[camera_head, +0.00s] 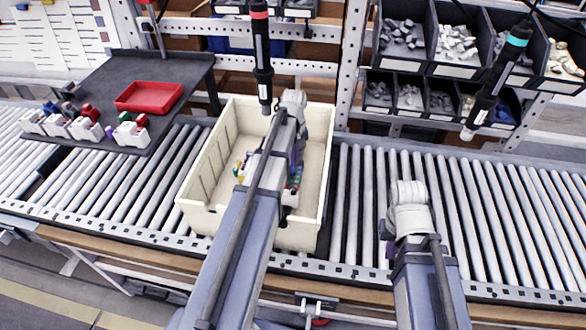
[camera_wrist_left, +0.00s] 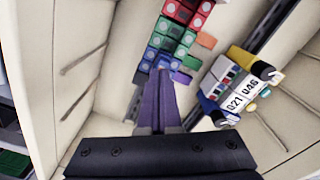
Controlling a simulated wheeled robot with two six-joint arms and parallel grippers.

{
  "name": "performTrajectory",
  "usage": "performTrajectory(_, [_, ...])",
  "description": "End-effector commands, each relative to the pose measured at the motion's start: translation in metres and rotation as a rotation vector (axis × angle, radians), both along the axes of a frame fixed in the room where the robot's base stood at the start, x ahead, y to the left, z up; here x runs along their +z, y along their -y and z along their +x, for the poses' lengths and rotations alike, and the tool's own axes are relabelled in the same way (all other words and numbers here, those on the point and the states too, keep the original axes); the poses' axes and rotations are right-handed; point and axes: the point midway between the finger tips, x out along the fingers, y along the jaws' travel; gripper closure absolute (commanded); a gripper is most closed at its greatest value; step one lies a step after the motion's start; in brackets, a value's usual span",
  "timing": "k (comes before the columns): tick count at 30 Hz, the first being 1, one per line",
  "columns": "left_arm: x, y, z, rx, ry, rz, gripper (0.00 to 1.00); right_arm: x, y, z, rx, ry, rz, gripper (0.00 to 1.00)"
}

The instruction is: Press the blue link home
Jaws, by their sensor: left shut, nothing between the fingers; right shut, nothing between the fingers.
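My left gripper (camera_wrist_left: 162,105) is shut and empty, its purple fingers pointing down into the cream bin (camera_head: 322,185). In the left wrist view its tips lie just below a row of red, green and blue blocks (camera_wrist_left: 175,35) with round pale faces. A blue block (camera_wrist_left: 153,65) sits at the near end of the row, close to the fingertips; contact cannot be told. Small orange, green and purple tabs stick out at the row's right side. In the head view my left arm hides much of the row. My right gripper (camera_head: 388,250) is mostly hidden by its own wrist, over the rollers.
A white device (camera_wrist_left: 240,92) with number labels and yellow and blue parts lies right of the row. Bin walls stand close around the left gripper. A black shelf (camera_head: 100,85) holds a red tray (camera_head: 149,97). Two hanging screwdrivers (camera_head: 261,50) (camera_head: 497,80) dangle above the conveyor.

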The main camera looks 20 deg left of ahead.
Motion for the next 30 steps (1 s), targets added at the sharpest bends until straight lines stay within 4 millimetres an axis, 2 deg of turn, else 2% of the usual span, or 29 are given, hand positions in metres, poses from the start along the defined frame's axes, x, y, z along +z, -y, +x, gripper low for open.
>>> performTrajectory(30, [-0.0049, 0.0, 0.0, 0.0, 0.0, 0.0, 1.0, -0.0048, 0.0, 0.0, 0.0, 0.0, 0.0, 1.0])
